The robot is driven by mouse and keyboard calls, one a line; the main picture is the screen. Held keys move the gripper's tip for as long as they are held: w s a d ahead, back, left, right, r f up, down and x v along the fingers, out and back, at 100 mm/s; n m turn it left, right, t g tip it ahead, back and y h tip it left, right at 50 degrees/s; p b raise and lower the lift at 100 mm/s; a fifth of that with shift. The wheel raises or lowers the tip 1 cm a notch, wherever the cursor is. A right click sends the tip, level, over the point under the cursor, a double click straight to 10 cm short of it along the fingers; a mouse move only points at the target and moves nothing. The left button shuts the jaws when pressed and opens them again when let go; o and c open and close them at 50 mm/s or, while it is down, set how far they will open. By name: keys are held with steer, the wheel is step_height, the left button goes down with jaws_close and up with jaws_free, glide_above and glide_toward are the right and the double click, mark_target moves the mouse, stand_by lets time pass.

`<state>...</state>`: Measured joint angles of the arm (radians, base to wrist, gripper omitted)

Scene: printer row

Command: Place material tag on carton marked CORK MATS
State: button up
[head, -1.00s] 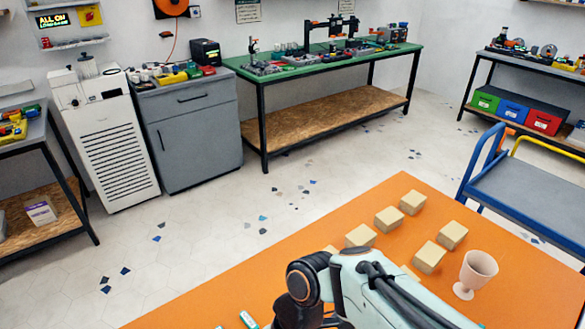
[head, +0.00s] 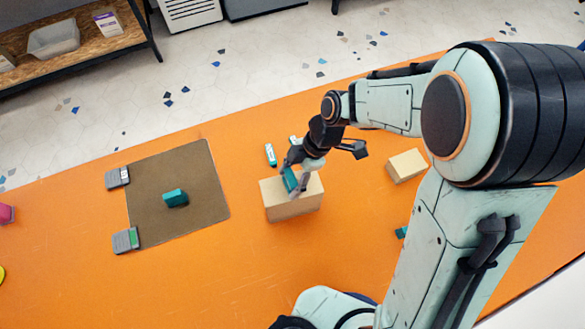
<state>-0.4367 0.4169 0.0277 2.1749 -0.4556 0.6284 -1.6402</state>
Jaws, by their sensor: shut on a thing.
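My gripper (head: 294,182) is shut on a small teal tag (head: 290,179) at the top of a tan carton (head: 293,208). The tag looks tilted and is partly covered by the fingers. I cannot tell whether it touches the carton's top. No CORK MATS marking is readable on this carton or on the second tan carton (head: 407,165) to the right, which is apart from my gripper.
Another teal piece (head: 402,232) lies near my arm. Orange table is clear front left.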

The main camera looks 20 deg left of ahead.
steer(key=shift+f, duration=0.15)
steer(key=o, duration=0.8)
steer(key=shift+c, duration=0.2)
steer(key=v, duration=1.2)
steer(key=s+d+m+t+h, duration=0.1)
steer(key=s+d+m, duration=0.5)
steer(key=m, duration=0.7)
steer(key=s+d+r+m+t+h, duration=0.1)
steer(key=s+d+m+t, duration=0.1)
steer(key=s+d+m, duration=0.4)
steer(key=d+m, duration=0.4)
steer(key=m, duration=0.2)
steer(key=shift+d+m, duration=0.15)
steer(key=shift+m, duration=0.25)
